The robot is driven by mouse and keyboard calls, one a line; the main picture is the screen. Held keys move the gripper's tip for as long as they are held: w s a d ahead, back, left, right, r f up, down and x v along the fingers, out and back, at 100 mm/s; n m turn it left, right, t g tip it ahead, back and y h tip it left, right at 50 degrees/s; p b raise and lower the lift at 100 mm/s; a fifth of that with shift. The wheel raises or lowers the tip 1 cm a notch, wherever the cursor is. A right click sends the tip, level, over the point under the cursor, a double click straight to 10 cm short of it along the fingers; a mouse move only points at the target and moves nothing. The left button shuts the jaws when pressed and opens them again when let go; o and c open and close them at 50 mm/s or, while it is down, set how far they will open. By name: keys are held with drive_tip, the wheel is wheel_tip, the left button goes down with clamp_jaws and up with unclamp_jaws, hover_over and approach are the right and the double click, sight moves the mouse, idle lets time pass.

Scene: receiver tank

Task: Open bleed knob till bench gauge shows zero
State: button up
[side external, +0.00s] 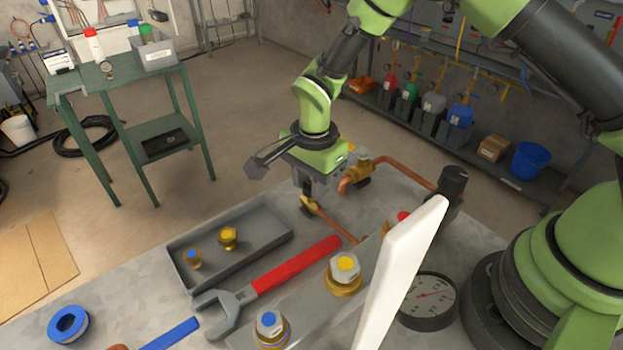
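My gripper (308,190) points down at the far side of the bench, just over a small brass-yellow fitting (310,204) at the end of a copper pipe. This fitting may be the bleed knob. The fingers look close together at it, but I cannot tell whether they touch or grip it.
A white panel (398,275) stands between the gauge and the brass caps (344,272). A grey tray (225,262) with brass fittings, a red-handled wrench (290,267) and a blue tape roll (69,325) lie on the bench. A black-capped post (453,181) rises near the copper pipe.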

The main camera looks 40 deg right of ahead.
drive_tip(key=shift+c, duration=1.4)
